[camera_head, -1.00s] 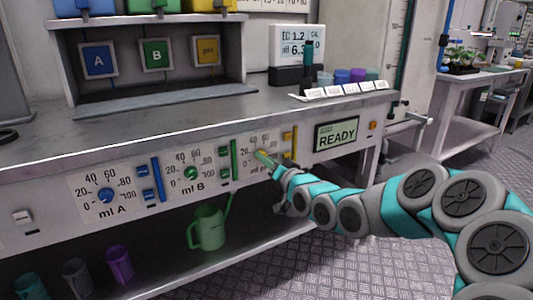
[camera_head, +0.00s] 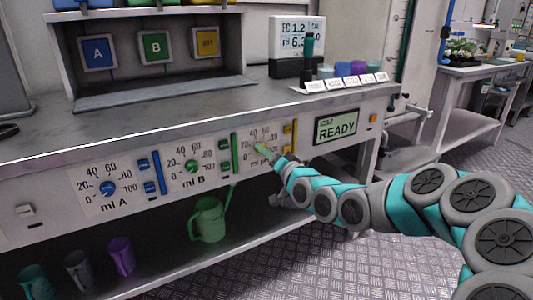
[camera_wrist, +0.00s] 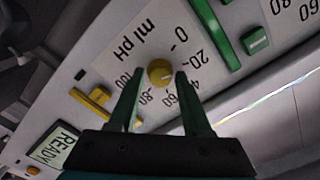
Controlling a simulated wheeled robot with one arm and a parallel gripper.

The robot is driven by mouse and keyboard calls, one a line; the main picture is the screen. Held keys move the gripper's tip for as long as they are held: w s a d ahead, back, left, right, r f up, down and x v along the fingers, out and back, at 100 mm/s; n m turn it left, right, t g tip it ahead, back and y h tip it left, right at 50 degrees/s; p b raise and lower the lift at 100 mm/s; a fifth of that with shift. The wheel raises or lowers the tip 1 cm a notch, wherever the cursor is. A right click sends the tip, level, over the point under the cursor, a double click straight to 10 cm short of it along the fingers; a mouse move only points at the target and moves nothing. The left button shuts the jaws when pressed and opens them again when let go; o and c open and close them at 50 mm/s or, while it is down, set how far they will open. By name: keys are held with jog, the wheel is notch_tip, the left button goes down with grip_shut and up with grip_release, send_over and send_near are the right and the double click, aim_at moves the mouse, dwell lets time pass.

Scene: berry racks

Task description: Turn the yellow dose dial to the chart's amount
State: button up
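The yellow dose dial (camera_wrist: 160,73) sits on the "ml pH" scale in the wrist view, with a pale mark on its face. The exact number the mark points to is hard to tell. My gripper (camera_wrist: 160,80) is open, with one green finger on each side of the dial. I cannot tell whether the fingers touch it. The chart's amount cannot be read in the current views.
The blue dial (camera_head: 107,188) and green dial (camera_head: 192,166) are to the left on the same panel. A yellow slider (camera_wrist: 95,103) is beside the pH scale. The READY screen (camera_head: 337,127) is to the right. A green watering can (camera_head: 209,222) stands on the shelf below.

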jog(key=shift+o, duration=1.3)
jog(key=b+v, duration=0.1)
jog(key=v, duration=0.6)
jog(key=shift+s+d, duration=0.25)
jog(key=shift+s, duration=0.05)
